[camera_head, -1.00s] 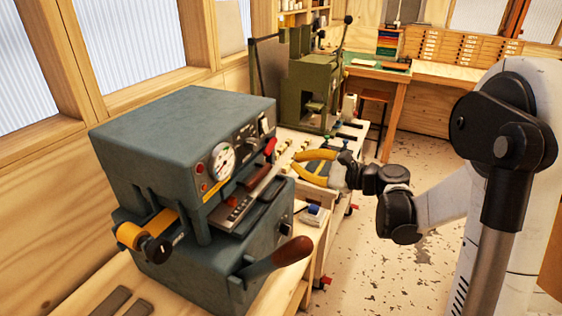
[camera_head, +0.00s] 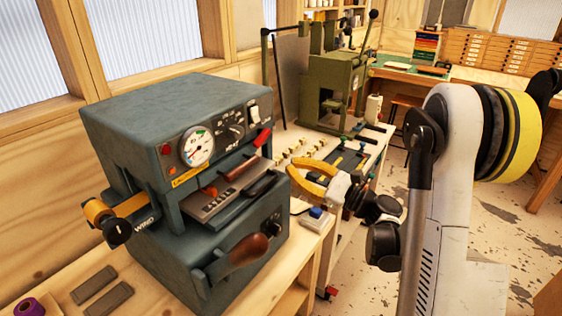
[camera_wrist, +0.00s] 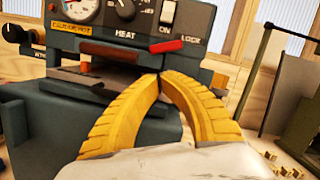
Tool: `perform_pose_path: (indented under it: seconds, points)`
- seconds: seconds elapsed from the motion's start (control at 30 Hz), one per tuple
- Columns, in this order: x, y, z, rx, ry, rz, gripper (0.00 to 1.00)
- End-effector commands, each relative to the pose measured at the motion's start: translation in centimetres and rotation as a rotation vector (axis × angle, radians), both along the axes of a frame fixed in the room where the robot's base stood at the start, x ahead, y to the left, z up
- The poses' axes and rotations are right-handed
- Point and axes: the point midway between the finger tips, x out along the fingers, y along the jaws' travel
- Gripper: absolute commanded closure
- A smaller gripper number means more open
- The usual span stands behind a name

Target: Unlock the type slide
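The blue-grey foil machine (camera_head: 170,110) stands on the bench at left. Its red lock lever (camera_head: 262,137) is at the front panel's right end; in the wrist view the lever (camera_wrist: 172,47) lies nearly level beside the LOCK label. The type slide (camera_head: 225,203) sits in the slot below the panel, bearing small type pieces; it shows partly in the wrist view (camera_wrist: 95,84). My gripper (camera_head: 289,169) has yellow fingers whose tips meet, with nothing visible between them. It is right of the machine in the head view. In the wrist view the fingertips (camera_wrist: 162,74) appear just below the lever, apparently apart from it.
A brown-knobbed handle (camera_head: 245,252) juts from the machine's lower front. A green press (camera_head: 330,90) stands behind on the bench, with small brass pieces (camera_head: 308,148) before it. A blue-topped item (camera_head: 316,213) sits near the bench edge. Open floor (camera_head: 385,240) lies at right.

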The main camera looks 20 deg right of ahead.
Motion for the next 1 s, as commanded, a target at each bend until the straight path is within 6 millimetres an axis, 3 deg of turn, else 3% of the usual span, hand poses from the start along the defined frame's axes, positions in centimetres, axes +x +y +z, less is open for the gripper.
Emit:
perform_pose_path:
  seconds: [0.3,0.5,1.0]
  points:
    - [4.1,3.8,1.1,-0.001,0.0,0.003,1.0]
    - [5.9,5.3,1.7,-0.001,0.0,0.002,1.0]
    - [6.2,5.9,2.2,0.017,0.013,0.0,1.0]
